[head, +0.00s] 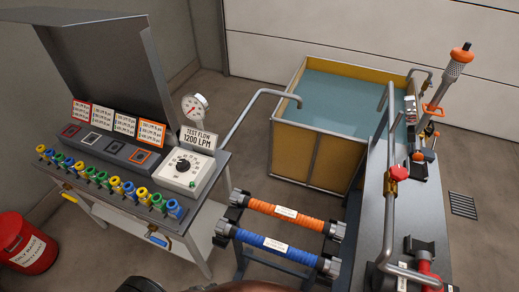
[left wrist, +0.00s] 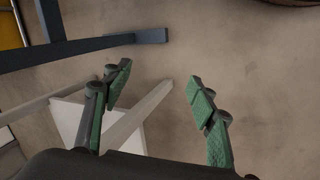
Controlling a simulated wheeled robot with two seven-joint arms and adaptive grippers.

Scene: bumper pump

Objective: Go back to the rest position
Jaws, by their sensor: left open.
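My left gripper (left wrist: 158,78) shows in the left wrist view with its two green-padded fingers spread apart. Nothing is between them; bare concrete floor and a pale grey bench leg (left wrist: 140,115) lie beyond. My left gripper does not show in the head view. My right gripper is in neither view.
A test bench (head: 135,165) with coloured valves stands at left, a red bin (head: 25,245) beside it. An orange hose (head: 285,213) and a blue hose (head: 275,246) lie between it and the pump table (head: 375,185). A yellow-walled water tank (head: 310,150) stands behind. Floor between is partly clear.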

